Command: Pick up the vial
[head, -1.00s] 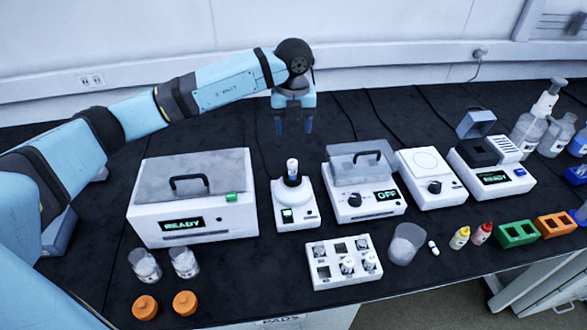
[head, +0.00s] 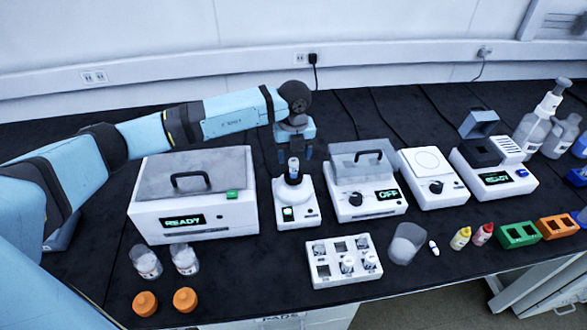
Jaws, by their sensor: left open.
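A small vial (head: 293,166) with a white cap and a blue band stands upright in the dark cup on top of a small white mixer (head: 295,205) with a green display. My left gripper (head: 295,155) is open, pointing down, with its dark blue fingertips at about the height of the vial's top. The fingers appear on either side of the vial or just behind it; I cannot tell which. More vials (head: 347,263) sit in a white rack (head: 343,278) at the front. My right gripper is not in view.
A large white box device (head: 193,220) reading READY stands left of the mixer, and a lidded device (head: 362,205) reading OFF stands close on its right.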

